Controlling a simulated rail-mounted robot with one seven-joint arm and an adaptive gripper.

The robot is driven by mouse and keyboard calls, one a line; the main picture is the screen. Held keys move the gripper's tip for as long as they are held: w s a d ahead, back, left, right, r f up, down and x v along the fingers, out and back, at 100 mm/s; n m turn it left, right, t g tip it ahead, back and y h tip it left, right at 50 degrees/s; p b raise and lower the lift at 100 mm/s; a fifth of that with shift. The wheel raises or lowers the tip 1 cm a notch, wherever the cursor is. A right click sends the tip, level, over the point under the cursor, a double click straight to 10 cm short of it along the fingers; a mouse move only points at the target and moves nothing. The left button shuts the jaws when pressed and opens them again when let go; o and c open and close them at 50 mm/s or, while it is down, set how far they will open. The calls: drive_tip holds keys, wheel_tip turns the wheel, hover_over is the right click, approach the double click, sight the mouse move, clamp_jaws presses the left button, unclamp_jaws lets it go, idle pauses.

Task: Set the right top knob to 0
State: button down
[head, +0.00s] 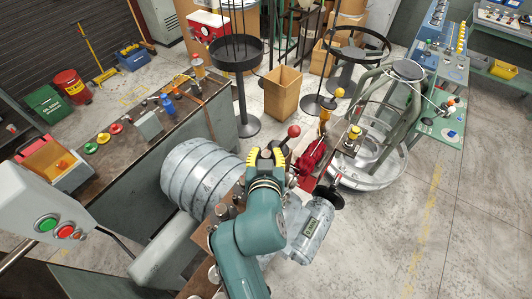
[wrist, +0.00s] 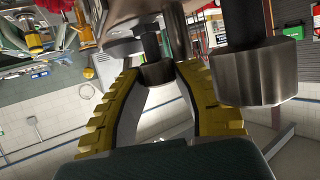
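In the head view, my gripper (head: 266,154) has yellow and dark fingers and is above the coiler machine, by the right end of the ribbed metal drum (head: 200,172). In the wrist view, the two yellow fingers (wrist: 160,72) stand apart, with a small metal cylindrical knob (wrist: 157,74) on a dark shaft between their tips. I cannot tell whether the fingertips touch it. A larger, nearer metal knob (wrist: 262,75) on a dark stem is right of the right finger. No dial marks are readable, and I cannot tell which knob is the right top one. The arm hides part of the machine in the head view.
A red-ball lever (head: 294,131) and a red mechanism (head: 312,152) are close to the right of my gripper. A workbench (head: 125,150) with loose parts is at the left. A control box (head: 50,220) is at lower left. Floor at lower right is clear.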

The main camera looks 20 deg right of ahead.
drive_tip(key=shift+n+y+p, duration=0.3)
drive_tip(key=shift+y+p, duration=0.1)
drive_tip(key=shift+p, duration=0.2)
drive_tip(key=y+p, duration=0.1)
drive_tip(key=n+p, duration=0.1)
drive_tip(key=p, duration=0.1)
drive_tip(key=shift+d+r+n+t+y, duration=0.15)
drive_tip(key=shift+r+n+t+y, duration=0.15)
drive_tip(key=shift+t+y, duration=0.1)
drive_tip(key=n+y, duration=0.1)
drive_tip(key=y+p, duration=0.1)
drive_tip(key=n+y, duration=0.1)
drive_tip(key=shift+d+f+n+t, duration=0.1)
drive_tip(key=shift+f+n+t, duration=0.15)
drive_tip(key=shift+n+t, duration=0.05)
drive_tip(key=n+y+b, duration=0.1)
drive_tip(key=y, duration=0.1)
drive_tip(key=n+y+b, duration=0.1)
drive_tip(key=n+y, duration=0.1)
drive_tip(key=shift+f+n, duration=0.3)
drive_tip(key=shift+f, duration=0.05)
drive_tip(key=n+g+y+b, duration=0.2)
drive_tip(key=n+y+b, duration=0.1)
drive_tip(key=b, duration=0.1)
drive_tip(key=shift+n+y, duration=0.3)
drive_tip(key=shift+y, duration=0.1)
drive_tip(key=shift+r+g, duration=0.1)
drive_tip(key=shift+g, duration=0.3)
